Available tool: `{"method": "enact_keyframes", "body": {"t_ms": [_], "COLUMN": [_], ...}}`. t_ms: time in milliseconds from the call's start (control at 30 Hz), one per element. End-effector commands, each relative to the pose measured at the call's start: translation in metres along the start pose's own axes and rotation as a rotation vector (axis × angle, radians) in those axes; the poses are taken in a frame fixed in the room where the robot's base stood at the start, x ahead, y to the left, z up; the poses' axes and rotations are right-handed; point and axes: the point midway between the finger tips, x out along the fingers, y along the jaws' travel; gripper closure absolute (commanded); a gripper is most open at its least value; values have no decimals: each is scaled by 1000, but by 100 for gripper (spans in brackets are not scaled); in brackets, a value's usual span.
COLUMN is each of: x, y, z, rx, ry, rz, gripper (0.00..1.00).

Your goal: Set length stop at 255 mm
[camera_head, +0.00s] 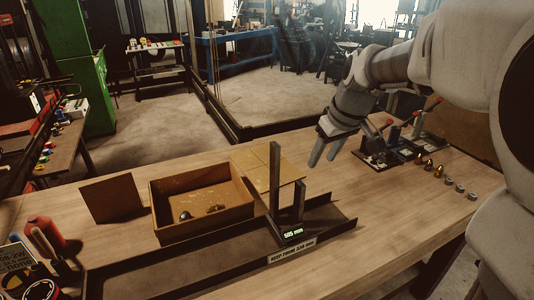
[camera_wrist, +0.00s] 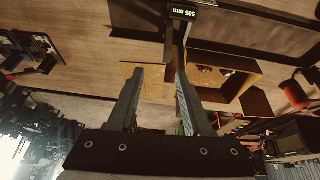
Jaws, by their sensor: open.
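The length stop (camera_head: 275,185) is a dark bracket with one tall and one shorter upright post. It stands on a dark channel rail (camera_head: 180,267) along the table's front. Its small lit display (camera_head: 291,233) seems to read 505 mm; in the wrist view the display (camera_wrist: 184,13) is upside down and seems to read the same. My gripper (camera_head: 325,158) is open and empty, above the table, behind and to the right of the stop. In the wrist view my gripper's fingers (camera_wrist: 160,72) are apart, with the stop's posts beyond them.
An open wooden box (camera_head: 202,235) with small metal parts stands behind the rail, left of the stop. Flat boards (camera_head: 267,166) lie behind. Red-handled devices (camera_head: 377,145) and several small fittings (camera_head: 438,171) are at the right. A label (camera_head: 292,252) on the rail is hard to read.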

Motion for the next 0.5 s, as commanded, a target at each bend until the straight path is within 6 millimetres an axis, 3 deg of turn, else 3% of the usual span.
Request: {"method": "enact_keyframes", "body": {"t_ms": [333, 500], "x": [19, 48], "y": [-3, -4], "z": [3, 4], "rx": [49, 47], "ry": [-6, -8], "rz": [-29, -32], "gripper": [50, 50]}}
